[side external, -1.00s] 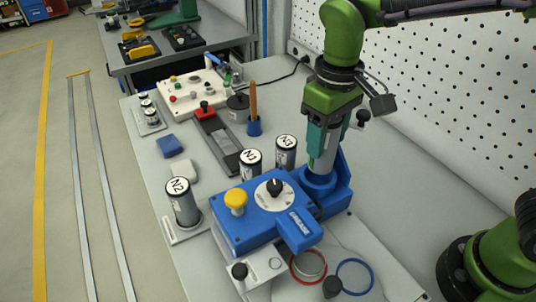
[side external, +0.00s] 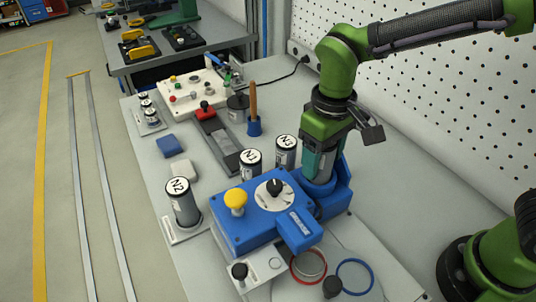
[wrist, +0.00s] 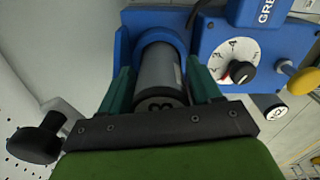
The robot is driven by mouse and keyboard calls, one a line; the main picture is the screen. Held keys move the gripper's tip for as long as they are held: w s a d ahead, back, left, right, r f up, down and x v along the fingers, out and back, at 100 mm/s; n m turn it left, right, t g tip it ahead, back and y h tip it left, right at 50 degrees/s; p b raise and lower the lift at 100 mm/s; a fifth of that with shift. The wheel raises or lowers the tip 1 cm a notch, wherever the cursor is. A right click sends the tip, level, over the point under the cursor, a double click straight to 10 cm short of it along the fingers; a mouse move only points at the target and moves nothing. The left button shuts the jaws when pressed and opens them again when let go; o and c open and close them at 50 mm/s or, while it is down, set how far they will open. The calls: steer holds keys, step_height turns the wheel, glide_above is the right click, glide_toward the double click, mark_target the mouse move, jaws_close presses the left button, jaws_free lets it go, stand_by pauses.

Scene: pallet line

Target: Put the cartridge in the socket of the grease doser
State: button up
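A grey cartridge (wrist: 160,72) with a dark end cap bearing a partly hidden mark stands in my gripper (wrist: 160,80), between its two teal fingers, which lie close against its sides. Its far end is inside the blue ring-shaped socket (wrist: 150,35) of the grease doser. How deep it sits is hidden. The grease doser (side external: 245,222) is a blue box with a yellow button and a black dial. In the side view, my gripper (side external: 319,165) is upright, low over the socket (side external: 333,200) at the doser's back right, and hides most of the cartridge.
Cartridges marked N1 (side external: 251,162) and N3 (side external: 286,150) stand behind the doser, and N2 (side external: 182,202) stands to its left. A grey rail with a red clamp (side external: 205,112), a white control box (side external: 190,92) and a perforated wall (side external: 450,90) surround the work.

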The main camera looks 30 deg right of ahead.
step_height(320, 180, up, 12)
steer(key=shift+f, duration=0.1)
steer(key=s+d, duration=0.1)
steer(key=d, duration=0.1)
steer(key=d+m+t+y, duration=0.1)
steer(key=d, duration=0.2)
steer(key=s+d+m+t, duration=0.1)
steer(key=d, duration=0.1)
steer(key=shift+s+d+r+y, duration=0.3)
steer(key=shift+s+d+r, duration=0.05)
steer(key=shift+d+r, duration=0.05)
steer(key=s+d+f+m+t, duration=0.4)
steer(key=s+d+t, duration=0.1)
steer(key=d, duration=0.2)
steer(key=shift+d, duration=0.4)
steer(key=shift+s+r, duration=0.1)
